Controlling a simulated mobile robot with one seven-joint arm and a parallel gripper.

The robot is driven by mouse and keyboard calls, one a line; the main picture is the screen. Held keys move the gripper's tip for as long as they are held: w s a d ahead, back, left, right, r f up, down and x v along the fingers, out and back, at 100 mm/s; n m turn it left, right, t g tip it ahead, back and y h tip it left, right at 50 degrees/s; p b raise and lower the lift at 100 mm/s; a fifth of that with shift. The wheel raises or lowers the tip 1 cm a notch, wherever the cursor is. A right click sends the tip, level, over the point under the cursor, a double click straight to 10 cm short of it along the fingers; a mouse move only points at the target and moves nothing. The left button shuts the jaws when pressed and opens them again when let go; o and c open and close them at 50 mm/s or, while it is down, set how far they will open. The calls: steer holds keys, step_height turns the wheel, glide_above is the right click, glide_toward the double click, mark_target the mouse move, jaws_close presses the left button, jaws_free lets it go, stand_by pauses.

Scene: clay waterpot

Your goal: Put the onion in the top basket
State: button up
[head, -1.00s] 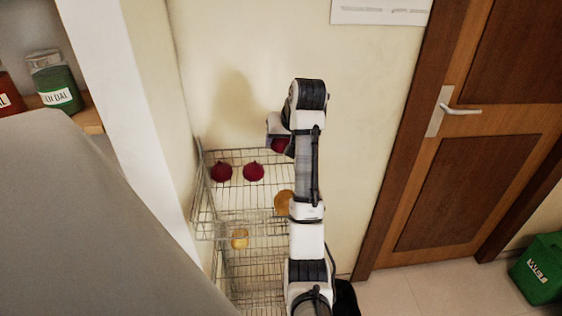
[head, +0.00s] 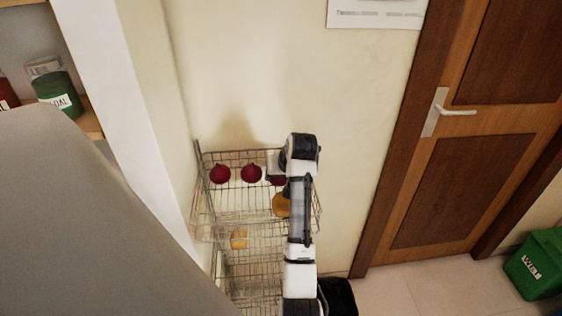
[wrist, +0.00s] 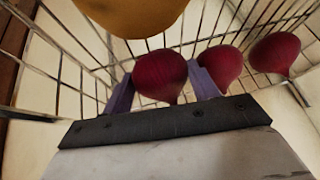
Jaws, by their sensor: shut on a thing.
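My gripper (wrist: 160,90) is shut on a dark red onion (wrist: 160,72), with one finger on each side of it in the wrist view. In the head view this onion (head: 277,180) shows only in part beside my arm, inside the top basket (head: 215,213) of the wire rack. Two more red onions (head: 220,173) (head: 251,173) sit in a row to its left in that basket. They also show to the right in the wrist view (wrist: 221,65) (wrist: 275,53). Whether the held onion touches the basket floor is hard to tell.
A round orange-yellow item (head: 281,205) lies in the top basket close to my arm. A yellowish item (head: 238,239) sits in a lower basket. The wall is right behind the rack. A brown door (head: 440,190) and a green bin (head: 540,264) are to the right.

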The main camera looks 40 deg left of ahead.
steer(key=shift+f, duration=0.1)
steer(key=o, duration=0.8)
steer(key=shift+c, duration=0.2)
steer(key=shift+r, duration=0.3)
steer(key=v, duration=1.1)
steer(key=shift+d+r, duration=0.25)
